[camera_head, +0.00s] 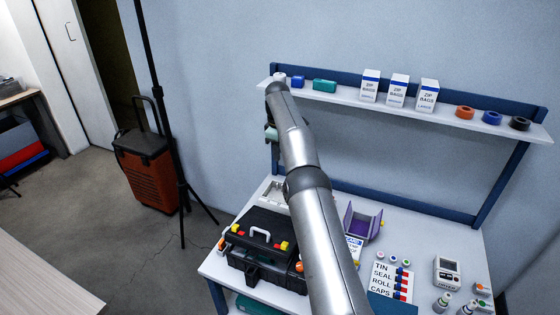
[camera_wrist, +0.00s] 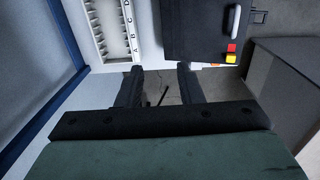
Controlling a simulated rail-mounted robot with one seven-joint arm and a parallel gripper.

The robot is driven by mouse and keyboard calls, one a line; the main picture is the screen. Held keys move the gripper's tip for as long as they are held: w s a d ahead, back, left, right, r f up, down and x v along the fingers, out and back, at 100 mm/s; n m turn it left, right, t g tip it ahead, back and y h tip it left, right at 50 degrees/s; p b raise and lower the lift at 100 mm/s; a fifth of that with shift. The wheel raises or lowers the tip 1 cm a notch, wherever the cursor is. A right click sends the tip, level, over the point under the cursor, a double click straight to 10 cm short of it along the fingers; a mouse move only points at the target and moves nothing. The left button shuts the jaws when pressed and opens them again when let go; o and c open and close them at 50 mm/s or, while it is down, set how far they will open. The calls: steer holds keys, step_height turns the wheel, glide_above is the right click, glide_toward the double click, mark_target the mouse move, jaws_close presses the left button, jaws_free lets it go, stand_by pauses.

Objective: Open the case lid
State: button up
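The black case (camera_head: 262,232) stands on the left part of the white table in the head view, with its lid lying down flat. It has a light handle (camera_head: 260,233) and red and yellow latch pieces. In the wrist view the case (camera_wrist: 195,35) is at the top, with its handle (camera_wrist: 234,19) and a red and a yellow piece (camera_wrist: 231,58) near its right edge. My gripper (camera_wrist: 159,70) is open and empty, apart from the case, with floor showing between its fingers. In the head view my arm hides part of the case's right side.
A white lettered rack (camera_wrist: 108,30) lies beside the case in the wrist view. A purple holder (camera_head: 362,222) and a label card (camera_head: 391,283) are right of the case. A shelf (camera_head: 440,113) with zip-bag boxes runs above. An orange-black trolley (camera_head: 150,175) stands on the floor at left.

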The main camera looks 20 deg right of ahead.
steer(key=shift+r+p, duration=0.8)
steer(key=shift+r, duration=0.8)
